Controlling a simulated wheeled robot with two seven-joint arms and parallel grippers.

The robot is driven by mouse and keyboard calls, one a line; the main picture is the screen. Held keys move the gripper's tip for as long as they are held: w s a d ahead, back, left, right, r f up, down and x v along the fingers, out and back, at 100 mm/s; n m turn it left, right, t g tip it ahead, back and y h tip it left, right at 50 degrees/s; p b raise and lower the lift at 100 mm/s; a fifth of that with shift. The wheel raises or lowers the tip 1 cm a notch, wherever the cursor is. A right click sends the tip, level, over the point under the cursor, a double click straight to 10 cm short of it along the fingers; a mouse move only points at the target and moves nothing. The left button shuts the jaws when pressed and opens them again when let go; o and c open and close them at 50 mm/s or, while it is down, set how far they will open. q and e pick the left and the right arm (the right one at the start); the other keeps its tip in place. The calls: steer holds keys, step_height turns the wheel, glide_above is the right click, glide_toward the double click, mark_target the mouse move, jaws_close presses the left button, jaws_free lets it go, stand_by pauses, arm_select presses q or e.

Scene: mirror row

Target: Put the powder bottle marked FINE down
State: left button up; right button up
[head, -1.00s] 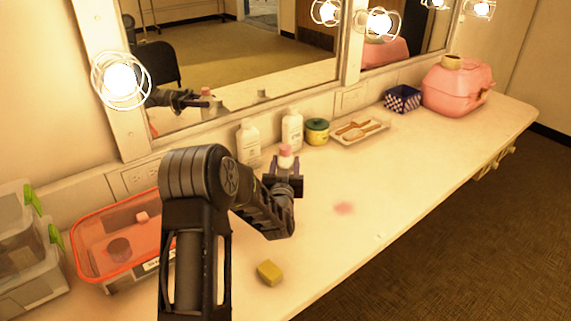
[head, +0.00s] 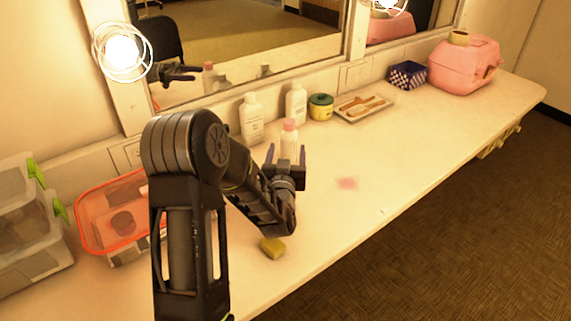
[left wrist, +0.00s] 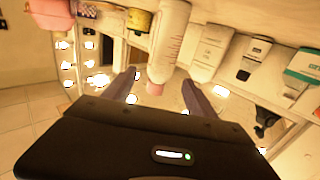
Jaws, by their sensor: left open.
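A pale bottle with a pink cap (head: 289,139) stands upright on the counter (head: 345,215); its marking cannot be read in the head view. My left gripper (head: 286,156) is open in front of it, with a purple finger toward each side. In the left wrist view the same bottle (left wrist: 169,42) appears upside down, with its pink cap between the spread fingertips of my left gripper (left wrist: 158,90) and a gap on each side. Two white bottles (head: 251,118) (head: 296,103) stand behind it by the mirror. My right gripper is not in view.
A green-and-yellow jar (head: 320,107), a tray with brushes (head: 362,108), a checkered box (head: 407,75) and a pink case (head: 464,66) line the back. A yellow sponge (head: 272,247) lies near the front edge. A red-rimmed tub (head: 83,233) stands left.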

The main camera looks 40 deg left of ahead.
arm_select(q)
steer(key=shift+v, duration=2.4)
steer(key=shift+r, duration=0.1)
